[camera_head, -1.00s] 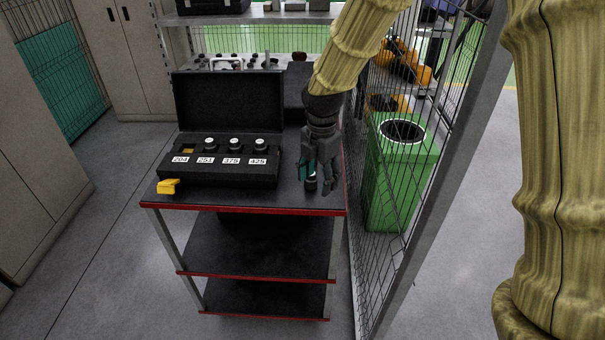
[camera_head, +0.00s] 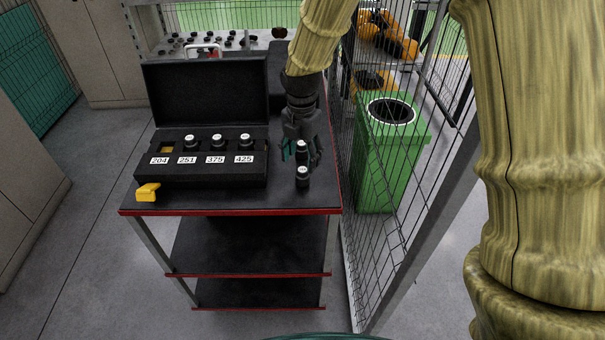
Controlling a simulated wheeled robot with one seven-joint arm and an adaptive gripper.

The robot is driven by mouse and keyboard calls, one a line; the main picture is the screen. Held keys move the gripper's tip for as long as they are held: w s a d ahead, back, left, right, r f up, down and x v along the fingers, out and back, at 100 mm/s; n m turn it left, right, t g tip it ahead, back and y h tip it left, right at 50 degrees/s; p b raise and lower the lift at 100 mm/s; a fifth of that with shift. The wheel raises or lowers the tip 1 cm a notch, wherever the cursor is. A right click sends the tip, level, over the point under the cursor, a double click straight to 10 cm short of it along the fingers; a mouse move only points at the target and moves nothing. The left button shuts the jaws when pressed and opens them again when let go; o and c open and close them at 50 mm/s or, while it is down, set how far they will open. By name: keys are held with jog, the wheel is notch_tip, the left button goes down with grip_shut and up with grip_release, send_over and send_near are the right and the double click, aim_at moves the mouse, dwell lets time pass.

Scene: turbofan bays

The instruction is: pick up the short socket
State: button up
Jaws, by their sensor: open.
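Two dark sockets with pale tops stand close together at the right of the cart top. The front socket (camera_head: 303,178) stands in plain view. The rear socket (camera_head: 302,148) is partly hidden by my gripper. I cannot tell which of the two is the short one. My gripper (camera_head: 302,155) is open and points down over the rear socket, with its fingers around or beside it. I cannot tell whether it touches. The front socket is just in front of the fingers.
An open black case (camera_head: 215,180) on the cart (camera_head: 225,202) has slots labelled 204, 251, 375 and 425. The 204 slot has no socket; the other three hold one each. A yellow piece (camera_head: 147,192) lies front left. A wire fence (camera_head: 345,240) and green bin (camera_head: 392,165) stand right.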

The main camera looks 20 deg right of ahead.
aim_at(303, 170)
jog(key=shift+s+d+f, duration=0.15)
jog(key=shift+f, duration=0.05)
jog(key=shift+s+f+p, duration=0.1)
jog(key=shift+f+p, duration=0.2)
jog(key=shift+p, duration=0.1)
jog(key=shift+f+p, duration=0.75)
jog(key=shift+f, duration=1.4)
jog(key=c, duration=1.3)
